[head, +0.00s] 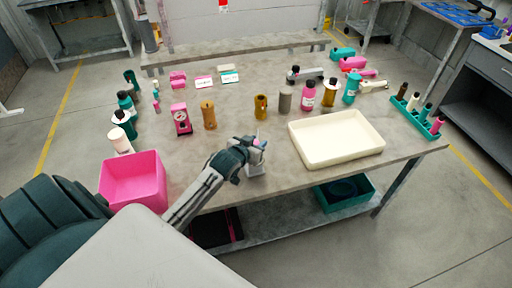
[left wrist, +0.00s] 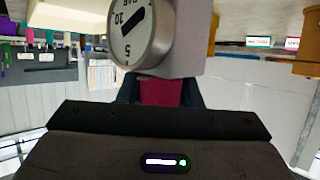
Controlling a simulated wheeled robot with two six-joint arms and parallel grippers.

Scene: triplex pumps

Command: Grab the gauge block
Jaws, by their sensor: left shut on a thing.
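The gauge block, a pale grey-white block with a round dial, is in my left gripper (head: 257,146) at the table's front edge. In the left wrist view the dial (left wrist: 136,28) fills the top middle, beside the pale body (left wrist: 189,40). A dark pink part (left wrist: 160,92) sits between the dark fingers of the left gripper, which is shut on it. In the head view the pale lower body (head: 254,169) shows below the fingers, partly hidden. I cannot tell whether it touches the table. My right gripper is not in view.
A cream tray (head: 336,139) stands to the right of the gripper and a pink bin (head: 133,181) to the left. A pink block with a dial (head: 181,119), an ochre part (head: 208,115) and several bottles stand behind. A teal rack (head: 417,117) lies at the right edge.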

